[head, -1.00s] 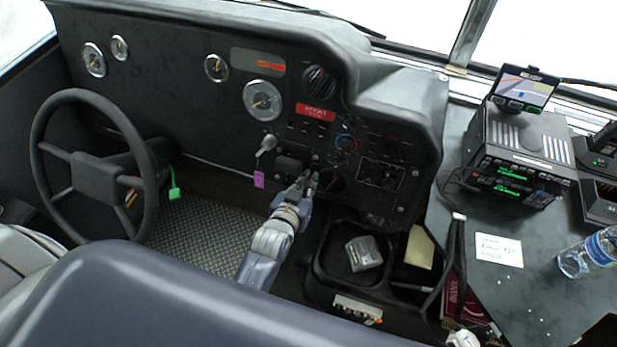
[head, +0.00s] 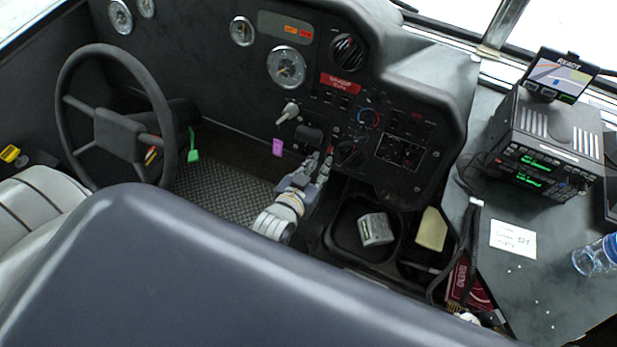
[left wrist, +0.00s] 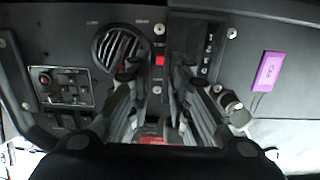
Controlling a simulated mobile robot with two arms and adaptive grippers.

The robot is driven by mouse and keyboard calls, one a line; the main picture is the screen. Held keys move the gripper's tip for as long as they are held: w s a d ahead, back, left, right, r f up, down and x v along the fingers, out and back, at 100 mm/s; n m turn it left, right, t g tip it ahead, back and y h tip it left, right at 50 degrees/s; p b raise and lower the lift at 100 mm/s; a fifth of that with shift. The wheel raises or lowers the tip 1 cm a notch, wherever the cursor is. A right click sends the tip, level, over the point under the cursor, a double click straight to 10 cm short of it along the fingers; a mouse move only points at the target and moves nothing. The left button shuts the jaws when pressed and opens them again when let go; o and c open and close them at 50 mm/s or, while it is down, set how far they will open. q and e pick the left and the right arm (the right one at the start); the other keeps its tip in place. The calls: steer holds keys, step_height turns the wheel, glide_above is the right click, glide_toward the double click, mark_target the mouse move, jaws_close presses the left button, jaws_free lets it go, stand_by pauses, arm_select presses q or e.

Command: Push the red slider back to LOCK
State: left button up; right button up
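The red slider (left wrist: 160,60) shows in the left wrist view as a small red block on the dark dash panel, beside a round black vent (left wrist: 119,47). My left gripper (left wrist: 157,78) is open, with one finger on each side of the slider's line and a gap between them. No contact with the slider is visible. In the head view my left gripper (head: 320,165) is at the lower dash, just left of the round vent (head: 349,154), and the slider is hard to make out there. The lettering by the slider is too small to read.
A key (head: 288,112) with a purple tag (head: 278,147) is left of the gripper; the tag also shows in the wrist view (left wrist: 270,71). The steering wheel (head: 65,90) is further left. A tray holding a grey box (head: 376,229) lies below right. A radio (head: 540,150) stands right.

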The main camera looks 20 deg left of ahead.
arm_select(q)
steer(key=v, duration=0.6)
steer(key=shift+s, duration=0.3)
steer(key=shift+r, duration=0.1)
steer(key=s+a+m+g, duration=0.2)
steer(key=s+a+g, duration=0.3)
steer(key=s+g, duration=0.65)
step_height(320, 180, down, 27)
steer(key=s, duration=0.3)
steer(key=s+a+f, duration=0.2)
steer(key=s+f, duration=1.4)
steer(key=shift+s+a+g, duration=0.3)
steer(key=shift+s+g, duration=0.1)
steer(key=shift+g, duration=0.05)
